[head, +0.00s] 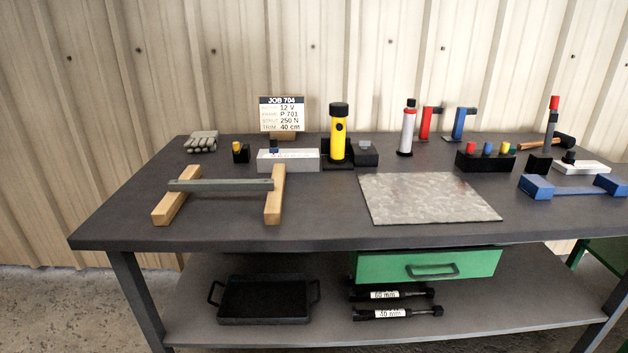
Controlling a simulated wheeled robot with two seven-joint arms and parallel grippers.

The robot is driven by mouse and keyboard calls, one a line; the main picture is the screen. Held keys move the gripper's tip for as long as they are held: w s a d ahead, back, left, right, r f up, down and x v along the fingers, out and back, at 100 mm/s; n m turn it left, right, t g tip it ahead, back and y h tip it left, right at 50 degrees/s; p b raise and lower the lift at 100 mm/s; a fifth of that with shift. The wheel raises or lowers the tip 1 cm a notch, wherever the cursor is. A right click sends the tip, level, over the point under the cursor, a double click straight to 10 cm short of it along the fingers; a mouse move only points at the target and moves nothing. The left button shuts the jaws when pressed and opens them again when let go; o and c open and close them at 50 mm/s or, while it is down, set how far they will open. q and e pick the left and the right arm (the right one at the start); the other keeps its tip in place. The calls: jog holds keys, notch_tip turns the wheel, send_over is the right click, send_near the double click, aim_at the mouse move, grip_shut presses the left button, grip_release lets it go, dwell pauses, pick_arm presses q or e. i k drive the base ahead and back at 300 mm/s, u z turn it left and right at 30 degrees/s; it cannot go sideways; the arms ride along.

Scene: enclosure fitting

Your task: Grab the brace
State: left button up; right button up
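No part is marked as the brace, so I cannot tell for certain which it is. A long grey bar (221,185) lies level across two wooden blocks, the left block (177,196) and the right block (275,194), at the left of the workbench. A blue bracket-like piece (575,191) with raised ends lies at the bench's right edge. Two black struts with white labels, an upper one (413,293) and a lower one (417,312), lie on the lower shelf. Neither of my grippers is in view.
The workbench (320,228) has a clear front strip and a grey metal sheet (425,198). Behind stand a yellow flashlight (338,138), a job card (282,113), clamps and small blocks. Below are a green drawer (480,262) and a black tray (265,321).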

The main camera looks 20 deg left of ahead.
aim_at(228, 186)
jog(key=z, duration=0.9)
jog(key=i, duration=1.1)
jog(key=u, duration=2.85)
